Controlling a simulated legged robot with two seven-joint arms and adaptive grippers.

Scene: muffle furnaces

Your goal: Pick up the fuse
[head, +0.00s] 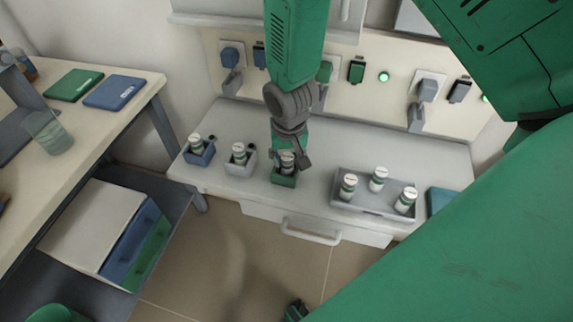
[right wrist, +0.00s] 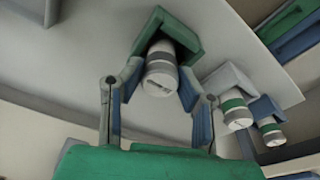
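A white fuse with a grey band (right wrist: 162,72) sits in a small green holder (right wrist: 190,47), which also shows at the bench's front edge in the head view (head: 284,181). My right gripper (head: 288,163) is over this holder, its fingers around the fuse. In the right wrist view the gripper (right wrist: 160,82) is open, one finger on each side of the fuse, with small gaps visible. A fuse with a green band stands in a grey holder (head: 238,168) and another in a blue holder (head: 199,157), both to the left.
A grey tray (head: 372,208) with three white-capped containers stands to the right on the bench. Switches and sockets line the wall panel behind, with a lit green lamp (head: 384,77). A side table (head: 85,125) with booklets and a beaker (head: 47,132) is at left.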

